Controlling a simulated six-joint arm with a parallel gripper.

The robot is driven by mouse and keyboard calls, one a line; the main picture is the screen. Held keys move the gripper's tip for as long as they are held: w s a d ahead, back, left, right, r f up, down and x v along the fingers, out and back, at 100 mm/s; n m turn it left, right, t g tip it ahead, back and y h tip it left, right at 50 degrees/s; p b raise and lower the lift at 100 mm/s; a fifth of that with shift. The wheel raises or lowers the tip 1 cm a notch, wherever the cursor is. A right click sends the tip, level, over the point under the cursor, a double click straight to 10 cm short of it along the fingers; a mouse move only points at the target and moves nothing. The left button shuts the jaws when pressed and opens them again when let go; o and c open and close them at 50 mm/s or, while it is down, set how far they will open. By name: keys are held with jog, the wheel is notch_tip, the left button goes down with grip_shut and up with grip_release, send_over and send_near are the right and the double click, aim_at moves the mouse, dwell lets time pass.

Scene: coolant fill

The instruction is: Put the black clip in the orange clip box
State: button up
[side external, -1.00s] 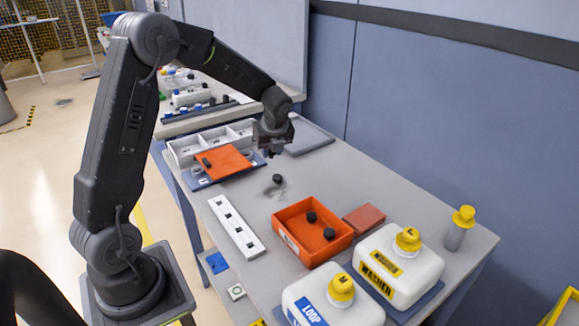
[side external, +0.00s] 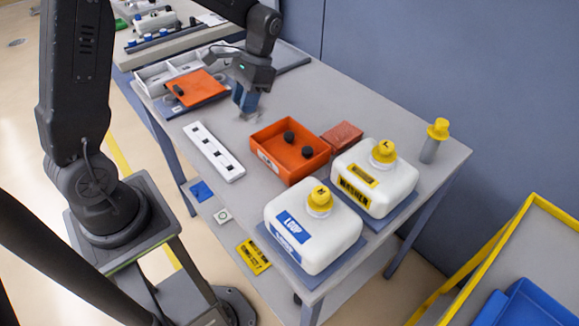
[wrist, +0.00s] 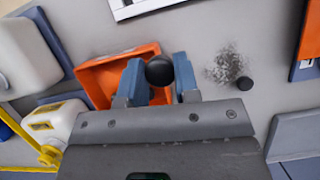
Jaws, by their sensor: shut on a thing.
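My gripper (side external: 246,106) is over the table just left of the orange clip box (side external: 263,160), its blue fingers pointing down. In the wrist view, my gripper (wrist: 158,78) is shut on a black clip (wrist: 160,70), whose round dark end shows between the fingertips. The orange box (wrist: 97,78) lies behind and left of the fingers there. Two black clips (side external: 289,137) (side external: 307,152) are in the box in the side view. Another black clip (wrist: 247,84) lies on the table beside a grey smudge; the gripper hides it in the side view.
A white slotted strip (side external: 214,151) lies left of the box. A red block (side external: 342,134) is just behind it. White LOOP (side external: 312,235) and WASHER (side external: 375,178) jugs stand to its right. An orange plate (side external: 199,92) with a small black piece lies at the left.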

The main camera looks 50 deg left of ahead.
jog(key=shift+s+d+n+h, duration=0.2)
jog(key=shift+d+n+h, duration=0.05)
jog(key=shift+d+n, duration=0.35)
jog(key=shift+s+d+n+h, duration=0.2)
jog(key=shift+d+n+h, duration=0.05)
jog(key=shift+d+n, duration=0.3)
send_over(291, 167)
notch_tip(291, 167, down, 6)
jog(key=shift+f, duration=2.3)
jog(key=shift+f, duration=0.1)
jog(key=o, duration=0.7)
